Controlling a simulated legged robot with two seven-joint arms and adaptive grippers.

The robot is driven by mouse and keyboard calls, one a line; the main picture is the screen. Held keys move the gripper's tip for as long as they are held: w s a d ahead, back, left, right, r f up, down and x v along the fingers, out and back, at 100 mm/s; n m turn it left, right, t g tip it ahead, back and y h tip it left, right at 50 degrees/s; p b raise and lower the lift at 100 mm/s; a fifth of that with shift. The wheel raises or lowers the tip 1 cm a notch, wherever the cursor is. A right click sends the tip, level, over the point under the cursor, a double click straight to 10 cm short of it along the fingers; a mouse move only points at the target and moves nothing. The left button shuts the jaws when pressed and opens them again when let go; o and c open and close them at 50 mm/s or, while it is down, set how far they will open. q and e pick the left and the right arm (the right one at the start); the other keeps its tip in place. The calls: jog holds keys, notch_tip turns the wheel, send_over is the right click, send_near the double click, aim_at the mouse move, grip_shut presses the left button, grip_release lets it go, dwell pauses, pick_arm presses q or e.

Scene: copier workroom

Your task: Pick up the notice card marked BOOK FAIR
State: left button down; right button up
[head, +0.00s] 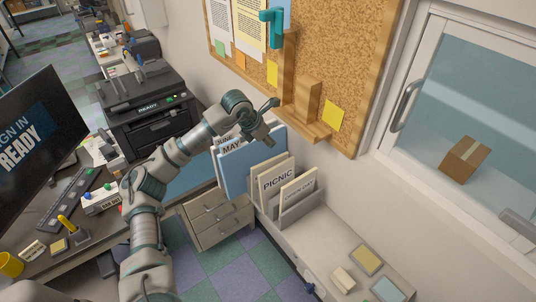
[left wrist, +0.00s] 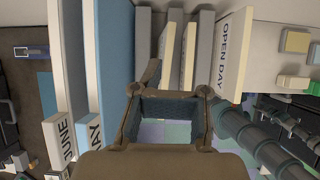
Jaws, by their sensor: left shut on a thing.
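My left gripper (head: 264,134) reaches down over the upright notice cards beside the wall. In the left wrist view the gripper (left wrist: 178,92) is shut at the cream cards between two grey dividers. It is shut on a cream card (left wrist: 169,55); its face is turned away, so I cannot read it. The PICNIC card (head: 278,178) stands just in front in the head view. The OPEN DAY card (head: 298,188) stands nearer still, behind a grey divider. No BOOK FAIR lettering shows. My right gripper is not in view.
A cork board (head: 340,60) with a wooden ledge (head: 308,128) hangs close above the cards. A low white counter (head: 322,228) holds small pads to the right. A drawer unit (head: 218,220), a printer (head: 148,100) and a monitor (head: 38,130) are on the left.

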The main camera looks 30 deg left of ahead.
pick_arm(q)
jog(key=s, duration=0.1)
jog(key=s+a, duration=0.1)
jog(key=s+r+b, duration=0.1)
jog(key=s, duration=0.1)
jog(key=shift+a, duration=0.2)
jog(key=s+a+b, duration=0.2)
jog(key=s, duration=0.5)
jog(key=s+a+b, duration=0.1)
jog(key=s+a, duration=0.2)
jog(key=s, duration=0.4)
jog(key=shift+s+b, duration=0.3)
jog(key=shift+b, duration=0.1)
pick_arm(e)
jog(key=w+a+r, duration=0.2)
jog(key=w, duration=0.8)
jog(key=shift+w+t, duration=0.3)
pick_arm(q)
jog(key=shift+r, duration=0.1)
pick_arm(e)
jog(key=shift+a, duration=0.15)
pick_arm(q)
jog(key=shift+c, duration=1.9)
grip_release()
jog(key=shift+d, duration=0.1)
